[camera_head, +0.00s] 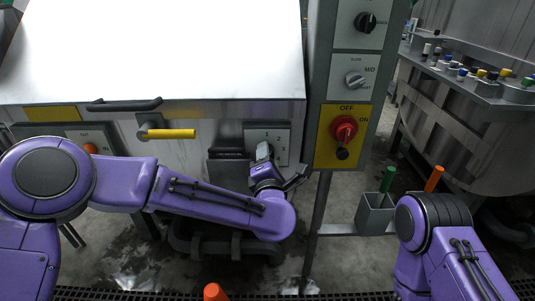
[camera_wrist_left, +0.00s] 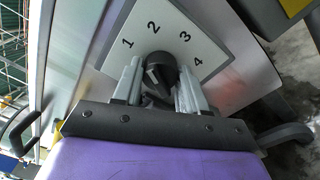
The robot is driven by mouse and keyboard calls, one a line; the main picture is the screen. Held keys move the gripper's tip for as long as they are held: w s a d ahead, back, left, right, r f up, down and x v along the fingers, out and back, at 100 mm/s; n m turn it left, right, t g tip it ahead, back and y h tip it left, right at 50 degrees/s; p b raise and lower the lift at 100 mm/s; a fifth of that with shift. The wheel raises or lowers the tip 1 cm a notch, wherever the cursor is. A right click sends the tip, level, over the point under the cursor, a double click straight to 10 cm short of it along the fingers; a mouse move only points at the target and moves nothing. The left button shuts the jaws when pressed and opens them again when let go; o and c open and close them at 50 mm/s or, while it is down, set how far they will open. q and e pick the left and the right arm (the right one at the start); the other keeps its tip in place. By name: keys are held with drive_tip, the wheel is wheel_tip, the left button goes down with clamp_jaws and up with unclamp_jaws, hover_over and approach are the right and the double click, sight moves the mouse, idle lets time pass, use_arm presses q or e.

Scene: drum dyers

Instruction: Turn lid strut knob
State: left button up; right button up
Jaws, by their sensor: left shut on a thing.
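A black knob (camera_wrist_left: 160,70) sits on a pale plate (camera_wrist_left: 205,50) marked 1, 2, 3 and 4 in the left wrist view. My left gripper (camera_head: 265,152) reaches the plate (camera_head: 281,135) on the front of the machine below the white lid (camera_head: 150,50). Its two metal fingers (camera_wrist_left: 159,84) stand on either side of the knob and are shut on it. The knob is mostly hidden by the gripper in the head view. Its exact pointing direction is hard to tell. My right arm shows at the lower right, but its gripper is out of view.
A control post with a red OFF/ON switch (camera_head: 344,128) and dials (camera_head: 355,80) stands just right of the plate. A yellow handle (camera_head: 170,134) and a black lid handle (camera_head: 124,104) are to the left. A steel drum (camera_head: 455,120) stands at right.

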use_arm(q)
drive_tip(key=shift+f+m+p, duration=0.1)
drive_tip(key=shift+m+p, duration=0.55)
drive_tip(key=shift+m, duration=1.25)
drive_tip(key=o, duration=1)
drive_tip(key=shift+o, duration=0.2)
drive_tip(key=shift+s, duration=0.1)
drive_tip(key=s, duration=1)
drive_tip(key=shift+s+d+f+b, duration=0.2)
drive_tip(key=shift+s+b, duration=0.05)
drive_tip(key=shift+b, duration=0.15)
